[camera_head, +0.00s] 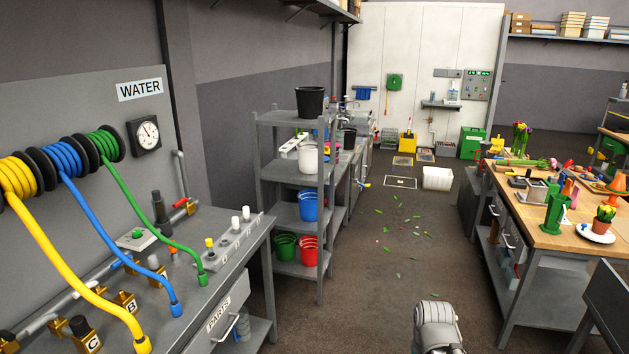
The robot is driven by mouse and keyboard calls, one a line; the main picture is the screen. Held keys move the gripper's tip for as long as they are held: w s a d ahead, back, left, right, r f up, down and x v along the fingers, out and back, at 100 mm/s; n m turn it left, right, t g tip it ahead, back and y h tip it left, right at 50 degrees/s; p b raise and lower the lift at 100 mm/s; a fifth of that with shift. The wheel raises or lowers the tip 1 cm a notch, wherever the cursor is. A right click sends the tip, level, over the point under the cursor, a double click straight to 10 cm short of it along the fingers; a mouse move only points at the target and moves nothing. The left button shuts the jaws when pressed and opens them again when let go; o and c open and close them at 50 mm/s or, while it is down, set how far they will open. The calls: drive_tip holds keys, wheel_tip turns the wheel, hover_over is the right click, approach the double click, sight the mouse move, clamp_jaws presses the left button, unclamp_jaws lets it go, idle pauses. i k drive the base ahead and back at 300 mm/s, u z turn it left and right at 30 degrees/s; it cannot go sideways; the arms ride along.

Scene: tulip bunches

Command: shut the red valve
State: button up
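The red valve (182,203) shows as a small red handle near the wall end of the grey bench at the left. It sits by a grey pipe that comes down the wall under the WATER sign (139,90). It is too small to tell whether the valve is open or shut. A rounded grey part of my own arm shows at the bottom, right of centre, well away from the valve. My gripper's fingers are not in view.
Yellow, blue and green hoses (95,220) hang from reels and reach the bench (235,262) in front of the valve. A grey shelf (290,268) with buckets stands beyond it. Open floor (370,300) lies between the bench and the wooden worktable (560,240).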

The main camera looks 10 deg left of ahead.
sight(183, 199)
drive_tip(key=z, duration=0.05)
drive_tip(key=i, duration=2.65)
drive_tip(key=u, duration=2.25)
